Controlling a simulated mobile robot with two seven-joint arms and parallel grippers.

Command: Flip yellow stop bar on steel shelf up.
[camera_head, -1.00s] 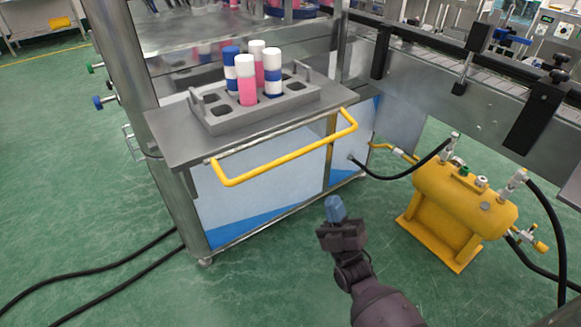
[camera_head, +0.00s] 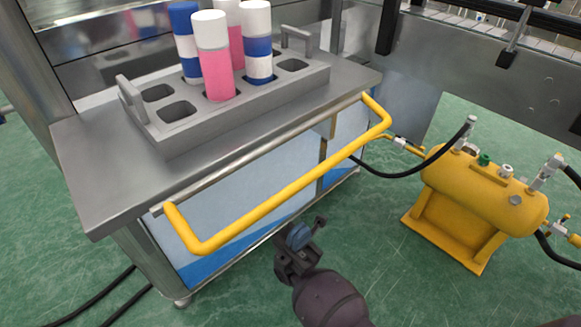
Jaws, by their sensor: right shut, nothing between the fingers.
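The yellow stop bar (camera_head: 287,193) is a U-shaped tube hinged along the front edge of the steel shelf (camera_head: 105,178). It juts out forward and slightly down from the edge, below the shelf top. My right gripper (camera_head: 306,229) is below and in front of the bar's long middle section, a little to the right of its centre. It appears apart from the bar. It is shut and holds nothing. My left gripper is not in view.
On the shelf stands a grey rack (camera_head: 185,130) with several pink or blue-and-white cans and some empty square holes. A yellow tank (camera_head: 480,195) with valves and a black hose (camera_head: 405,170) stands to the right. Green floor is clear in front.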

